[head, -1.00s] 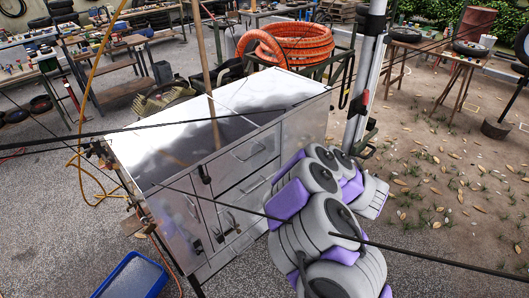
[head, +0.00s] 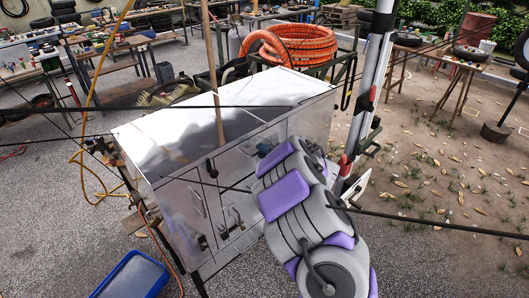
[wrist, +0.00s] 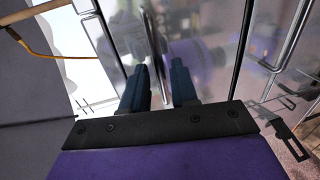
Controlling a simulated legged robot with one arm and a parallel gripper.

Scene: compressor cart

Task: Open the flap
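A shiny silver cabinet (head: 200,195) stands in the middle of the head view, with door or drawer panels and bar handles on its front. I cannot tell which panel is the flap. In the wrist view, my gripper (wrist: 159,78) faces a reflective panel (wrist: 205,45). Its two dark fingers are apart, with a slim metal bar handle (wrist: 152,45) running between them. I cannot tell whether either finger touches the bar. In the head view, my grey and purple arm covers the right part of the cabinet front and most of the gripper.
An orange hose coil (head: 287,46) sits behind the cabinet. A silver post (head: 368,90) stands to its right. A blue tray (head: 136,275) lies on the ground at lower left. Dark cables cross the head view. Open ground with leaves lies to the right.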

